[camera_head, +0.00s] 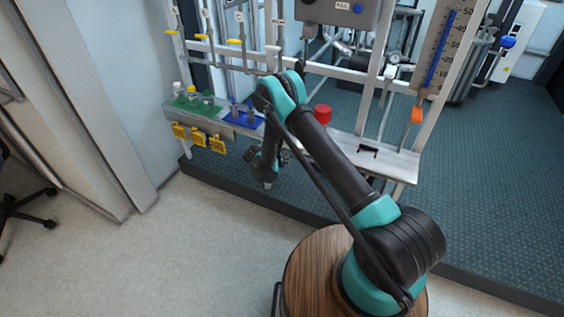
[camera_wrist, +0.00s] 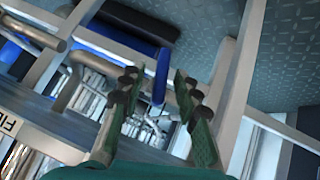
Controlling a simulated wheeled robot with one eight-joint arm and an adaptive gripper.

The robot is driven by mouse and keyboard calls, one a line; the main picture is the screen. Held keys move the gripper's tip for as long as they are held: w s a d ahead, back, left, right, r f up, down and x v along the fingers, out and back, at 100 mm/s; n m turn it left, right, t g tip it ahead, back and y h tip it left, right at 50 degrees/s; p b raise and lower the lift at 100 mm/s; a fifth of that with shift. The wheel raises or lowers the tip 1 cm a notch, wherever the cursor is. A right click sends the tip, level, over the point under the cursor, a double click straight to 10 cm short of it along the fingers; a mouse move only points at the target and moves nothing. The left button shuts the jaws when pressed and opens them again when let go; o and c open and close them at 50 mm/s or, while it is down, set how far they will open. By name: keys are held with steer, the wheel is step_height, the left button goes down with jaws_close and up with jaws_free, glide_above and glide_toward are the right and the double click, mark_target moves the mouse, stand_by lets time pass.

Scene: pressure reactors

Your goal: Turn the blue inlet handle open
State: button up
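A narrow blue handle (camera_wrist: 161,76) shows in the wrist view, upright in the picture and between the two fingertips. I take it for the inlet handle, but no label on it can be read. My gripper (camera_wrist: 158,84) is open, with a dark-tipped, green-padded finger on each side of the handle. Gaps show on both sides, and I cannot tell how far the handle is in depth. In the head view, my gripper (camera_head: 266,172) hangs low in front of the frame's shelf, small and dark. I cannot pick out this handle there.
A blue tray (camera_head: 243,119) and a green tray with small bottles stand on the shelf, above yellow tags (camera_head: 198,137). A red knob (camera_head: 322,113) and an orange handle (camera_head: 417,114) are to the right. Metal pipes (camera_wrist: 86,70) crowd the wrist view. Open floor (camera_head: 180,250) lies in front.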

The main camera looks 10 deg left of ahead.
steer(key=shift+w+d+f, duration=0.1)
steer(key=shift+w+f, duration=0.05)
steer(key=shift+f, duration=0.05)
jaws_close()
steer(key=shift+n+h, duration=0.4)
steer(key=shift+h, duration=0.2)
steer(key=shift+n+g+h, duration=0.4)
steer(key=shift+n+h, duration=0.2)
steer(key=shift+h, duration=0.6)
